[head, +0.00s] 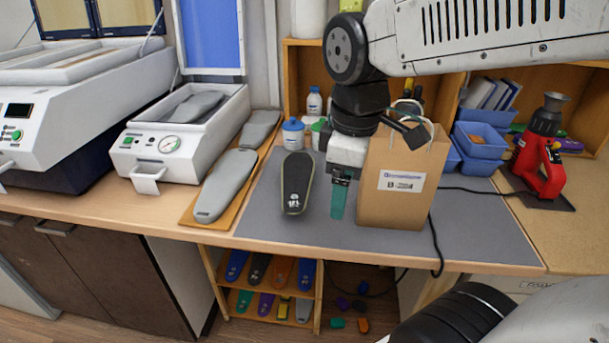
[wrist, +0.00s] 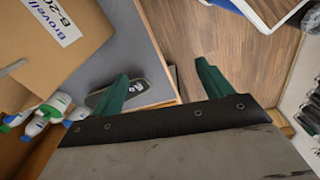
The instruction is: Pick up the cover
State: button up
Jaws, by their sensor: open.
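A dark insole-shaped piece (head: 296,184) with a pale rim and a white mark at its near end lies flat on the grey mat; it looks like the cover, though I cannot be sure. It also shows in the wrist view, where one finger partly hides the dark piece (wrist: 100,98). My gripper (head: 340,198) points down over the mat, to the right of the dark piece and apart from it. In the wrist view the two green fingers of my gripper (wrist: 163,84) are spread with nothing between them.
A brown paper bag (head: 392,190) stands close to the right of my gripper. On the left, grey foot forms (head: 225,186) lie on a board beside a white machine (head: 165,150). Blue bins (head: 480,141) and a red device (head: 540,160) stand at the right. The mat's front is clear.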

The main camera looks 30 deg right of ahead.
jog(key=w+f+n, duration=0.2)
jog(key=w+n, duration=0.6)
jog(key=n, duration=1)
send_over(292, 207)
notch_tip(292, 207, down, 4)
jog(key=shift+g, duration=0.4)
jog(key=shift+f, duration=3.6)
jog(key=shift+f, duration=0.25)
jog(key=shift+c, duration=0.2)
jog(key=c, duration=1)
